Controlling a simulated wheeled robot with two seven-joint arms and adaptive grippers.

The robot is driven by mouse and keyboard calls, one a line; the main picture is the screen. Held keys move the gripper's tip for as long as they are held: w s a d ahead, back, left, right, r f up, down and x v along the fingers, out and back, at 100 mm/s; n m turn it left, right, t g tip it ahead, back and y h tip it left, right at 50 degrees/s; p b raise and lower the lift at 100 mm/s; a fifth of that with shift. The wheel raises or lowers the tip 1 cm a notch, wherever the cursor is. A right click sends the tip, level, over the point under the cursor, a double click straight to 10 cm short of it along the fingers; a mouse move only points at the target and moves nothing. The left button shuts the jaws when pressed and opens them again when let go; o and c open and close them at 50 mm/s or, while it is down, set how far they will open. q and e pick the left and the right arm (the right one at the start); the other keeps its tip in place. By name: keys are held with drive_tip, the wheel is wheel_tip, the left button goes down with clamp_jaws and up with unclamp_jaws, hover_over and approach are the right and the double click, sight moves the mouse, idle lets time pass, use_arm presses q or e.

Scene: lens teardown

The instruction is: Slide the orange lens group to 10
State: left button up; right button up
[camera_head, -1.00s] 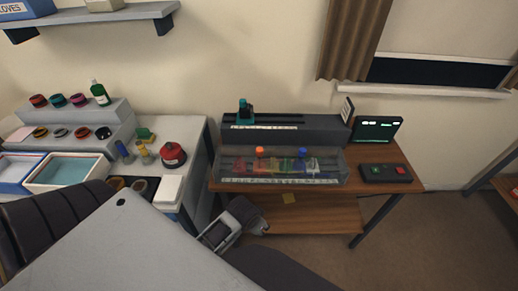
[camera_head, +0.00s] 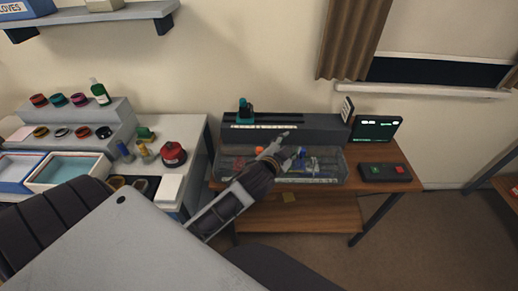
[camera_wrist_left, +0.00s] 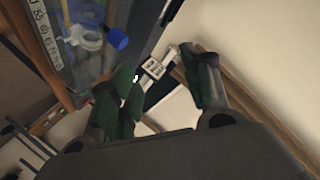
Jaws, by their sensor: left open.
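The orange lens group's knob (camera_head: 259,150) shows above the left part of the clear long case (camera_head: 330,178) on the wooden table; its lower part is hard to make out. A scale strip runs along the case's front, partly hidden by my arm, and its numbers are too small to read. A blue knob (camera_wrist_left: 117,39) shows near the case in the left wrist view. My left gripper (camera_head: 283,146) is over the middle of the case, right of the orange knob and apart from it. In the left wrist view its fingers (camera_wrist_left: 165,80) are open and empty. My right gripper is out of view.
A grey rail unit (camera_head: 310,127) with a teal slider (camera_head: 245,112) stands behind the case. A dark screen (camera_head: 376,130) and a button box (camera_head: 385,173) are to the right. A bench with a red round object (camera_head: 173,155) is to the left.

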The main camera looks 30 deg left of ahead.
use_arm(q)
drive_tip(key=w+d+r+m+t+h, duration=0.2)
drive_tip(key=d+r+m+t+h, duration=0.15)
drive_tip(key=d+r+m, duration=0.35)
drive_tip(key=w+d+r+m+t+h, duration=0.25)
drive_tip(key=r+m+h, duration=0.25)
drive_tip(key=r, duration=0.4)
drive_tip(key=s+d+r+m+g+h, duration=0.1)
drive_tip(key=s+d+m+g+h, duration=0.1)
drive_tip(key=d+m+g+h, duration=0.6)
drive_tip(key=s+d+m+g+h, duration=0.25)
drive_tip(key=m+g, duration=0.25)
drive_tip(key=m, duration=0.6)
drive_tip(key=a+f+m+g+y, duration=0.6)
drive_tip(key=a+f+m+y, duration=0.25)
drive_tip(key=f, duration=0.45)
drive_tip(key=w+a+n+g+y, duration=0.1)
drive_tip(key=a+y, duration=0.8)
drive_tip(key=a, duration=1.4)
drive_tip(key=shift+w+a+r+g, duration=0.3)
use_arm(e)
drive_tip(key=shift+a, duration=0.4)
